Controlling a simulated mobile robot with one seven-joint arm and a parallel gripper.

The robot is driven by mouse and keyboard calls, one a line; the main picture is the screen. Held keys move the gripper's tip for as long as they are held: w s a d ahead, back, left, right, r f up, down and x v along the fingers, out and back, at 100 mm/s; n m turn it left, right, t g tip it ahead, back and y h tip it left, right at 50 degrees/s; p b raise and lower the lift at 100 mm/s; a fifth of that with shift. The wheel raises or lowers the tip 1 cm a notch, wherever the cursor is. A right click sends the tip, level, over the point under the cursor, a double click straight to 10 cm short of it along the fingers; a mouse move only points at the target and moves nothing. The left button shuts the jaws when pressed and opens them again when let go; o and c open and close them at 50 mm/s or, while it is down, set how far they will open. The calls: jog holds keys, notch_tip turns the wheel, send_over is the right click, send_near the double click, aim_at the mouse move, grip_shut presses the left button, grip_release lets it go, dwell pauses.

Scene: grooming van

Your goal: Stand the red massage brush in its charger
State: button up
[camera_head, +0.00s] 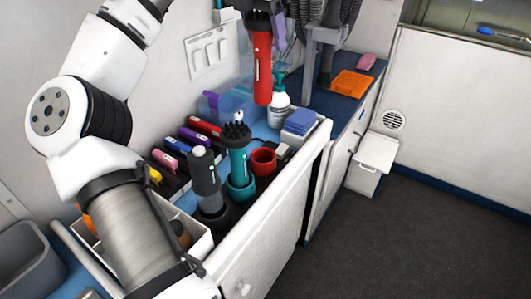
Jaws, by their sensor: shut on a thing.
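The red massage brush (262,72) hangs upright in the air at the top centre, with its dark head end up and its red handle down. My gripper (257,6) is shut on its upper end at the top edge of the picture and is mostly cut off there. The red charger (263,160), a short round cup with an open top, sits on the blue counter below the brush. A clear gap separates the brush's lower end from the charger, and nothing stands in the cup.
A teal brush (237,152) stands in a teal charger (239,188), left of the red one. A dark grey brush (205,175) stands in a black charger (214,218). A pump bottle (279,108) and a box with a blue top (300,122) stand behind. A raised white edge (275,190) borders the counter.

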aim_at(256, 88)
notch_tip(256, 88, down, 20)
jog(key=shift+p, duration=0.45)
jog(key=shift+r, duration=0.1)
jog(key=shift+f, duration=0.2)
jog(key=o, duration=1.6)
jog(key=shift+r, duration=0.1)
jog(key=b+v, duration=0.1)
jog(key=v, duration=1.1)
jog(key=shift+s+a+r, duration=0.1)
jog(key=shift+s, duration=0.05)
